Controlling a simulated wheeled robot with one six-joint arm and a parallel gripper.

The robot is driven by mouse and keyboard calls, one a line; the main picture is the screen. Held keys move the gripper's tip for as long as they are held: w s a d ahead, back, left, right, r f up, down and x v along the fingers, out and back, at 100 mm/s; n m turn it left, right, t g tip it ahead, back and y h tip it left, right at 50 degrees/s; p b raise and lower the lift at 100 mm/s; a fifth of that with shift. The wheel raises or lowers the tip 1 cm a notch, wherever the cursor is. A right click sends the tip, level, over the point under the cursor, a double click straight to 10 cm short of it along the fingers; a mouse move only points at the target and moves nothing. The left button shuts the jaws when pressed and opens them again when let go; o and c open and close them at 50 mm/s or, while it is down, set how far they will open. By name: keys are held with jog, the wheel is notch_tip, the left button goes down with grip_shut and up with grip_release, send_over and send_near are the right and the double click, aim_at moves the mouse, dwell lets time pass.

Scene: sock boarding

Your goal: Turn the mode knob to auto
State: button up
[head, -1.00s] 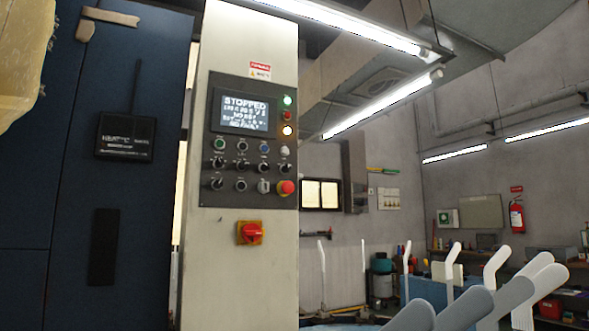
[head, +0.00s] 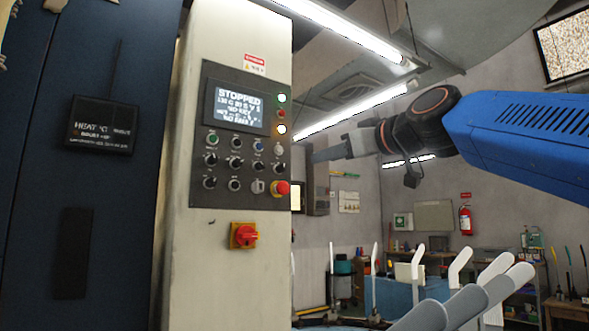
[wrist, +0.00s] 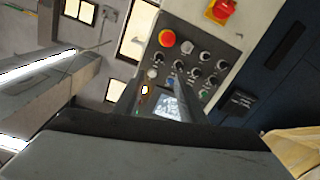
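The dark control panel (head: 242,138) is on a pale column. Its screen (head: 238,107) reads "STOPPED". Below the screen are rows of small knobs and buttons, including black knobs (head: 235,162). Their labels are too small to read, so I cannot tell which is the mode knob or where it points. A red mushroom button (head: 282,188) is at the lower right. My gripper (head: 320,154) is right of the panel in the head view, apart from the knobs. The wrist view shows the panel (wrist: 208,62) upside down and tilted, with the gripper body covering the bottom. Its finger opening is unclear.
A red rotary switch on a yellow plate (head: 243,236) is below the panel. A dark blue cabinet (head: 95,190) stands on the left. Pale upright boards (head: 458,266) stand at the lower right. A fire extinguisher (head: 465,220) hangs on the back wall.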

aim_at(284, 168)
jog(key=x, duration=1.7)
jog(key=shift+w+a+r, duration=0.1)
jog(key=shift+a+r, duration=0.05)
jog(key=shift+a, duration=0.05)
grip_shut()
